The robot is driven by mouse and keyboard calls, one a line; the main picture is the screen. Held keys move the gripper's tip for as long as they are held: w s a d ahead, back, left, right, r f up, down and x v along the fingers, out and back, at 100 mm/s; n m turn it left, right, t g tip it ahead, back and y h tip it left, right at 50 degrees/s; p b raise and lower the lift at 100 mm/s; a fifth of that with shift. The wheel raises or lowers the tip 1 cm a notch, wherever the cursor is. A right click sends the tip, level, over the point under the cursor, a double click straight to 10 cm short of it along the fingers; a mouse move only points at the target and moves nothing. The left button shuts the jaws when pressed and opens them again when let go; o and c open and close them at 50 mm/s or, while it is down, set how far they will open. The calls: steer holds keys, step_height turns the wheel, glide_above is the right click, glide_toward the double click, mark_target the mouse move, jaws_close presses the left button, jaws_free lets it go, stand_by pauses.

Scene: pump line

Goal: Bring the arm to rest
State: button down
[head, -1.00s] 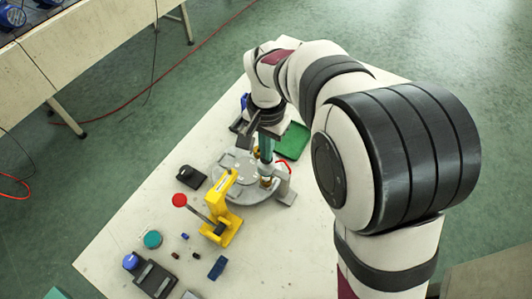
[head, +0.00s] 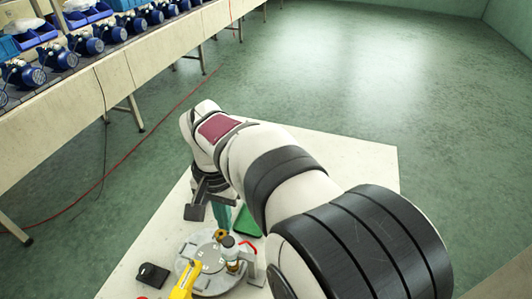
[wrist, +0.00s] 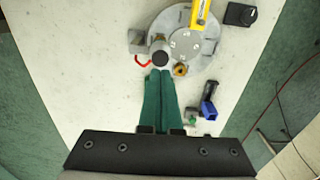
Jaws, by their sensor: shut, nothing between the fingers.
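My gripper (wrist: 160,73) has two green fingers lying side by side, shut and empty in the wrist view. It points toward a grey round plate (wrist: 190,46) with numbered marks on the white table. In the head view the gripper (head: 224,228) is partly hidden behind my wrist, beyond the plate (head: 200,278). A black-topped cylinder (wrist: 160,59) and a brass part (wrist: 181,71) are at the plate's near edge, close to the fingertips in the wrist picture. I cannot tell the gap in height.
A yellow lever press (head: 187,281) and a black box (head: 152,275) stand by the plate. A green tray (head: 247,223) lies behind it. A blue part (wrist: 208,109) sits to the right in the wrist view. A bench with several blue pumps (head: 84,42) runs along the left.

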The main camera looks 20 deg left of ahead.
steer(key=s+d+r+m+y, duration=0.1)
steer(key=s+d+r+m, duration=0.15)
steer(key=d, duration=0.75)
steer(key=s+d+r+m, duration=0.1)
steer(key=s+d, duration=0.3)
steer(key=d, duration=0.6)
steer(key=s+d+f+m, duration=0.2)
steer(key=s+d, duration=0.4)
steer(key=s, duration=0.3)
steer(key=shift+s+f+y, duration=0.35)
steer(key=shift+y, duration=0.05)
